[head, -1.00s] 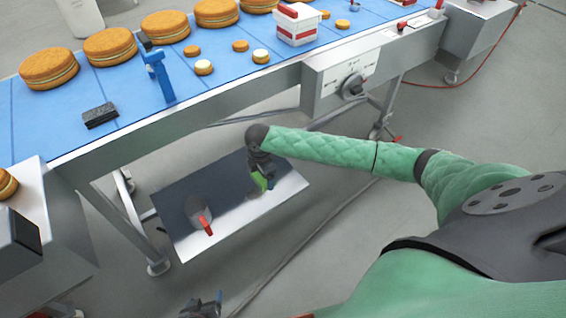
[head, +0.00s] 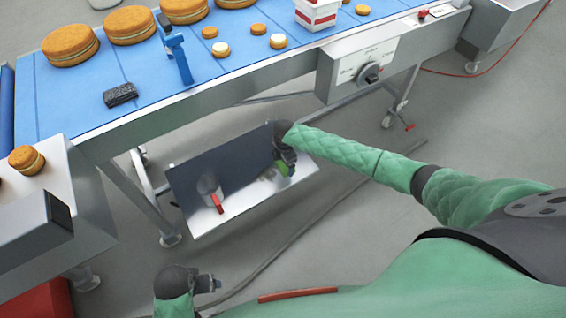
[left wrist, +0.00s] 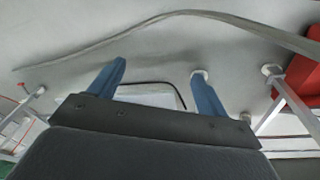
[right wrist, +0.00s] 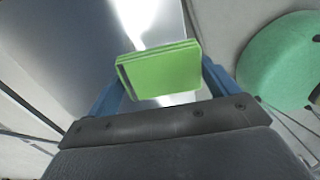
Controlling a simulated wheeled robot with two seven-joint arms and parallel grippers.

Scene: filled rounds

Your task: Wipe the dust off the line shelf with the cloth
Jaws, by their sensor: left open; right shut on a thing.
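The line shelf (head: 241,203) is a grey metal plate low under the conveyor, partly dark and partly bright with glare. A faint brownish patch shows on it near my right gripper (head: 283,167); I cannot tell clearly whether it is dust. My right gripper is shut on the green cloth (right wrist: 160,72), a folded pad, over the right part of the shelf. The cloth is mostly hidden in the head view; whether it touches the shelf is unclear. My left gripper (head: 212,283) is open and empty, low in front of the shelf; its spread fingers show in the left wrist view (left wrist: 158,68).
A grey cup-like item with a red handle (head: 218,203) stands on the shelf's left part. The blue conveyor (head: 150,88) above carries cakes, a white-red box (head: 317,12) and a dark block (head: 120,94). Table legs flank the shelf.

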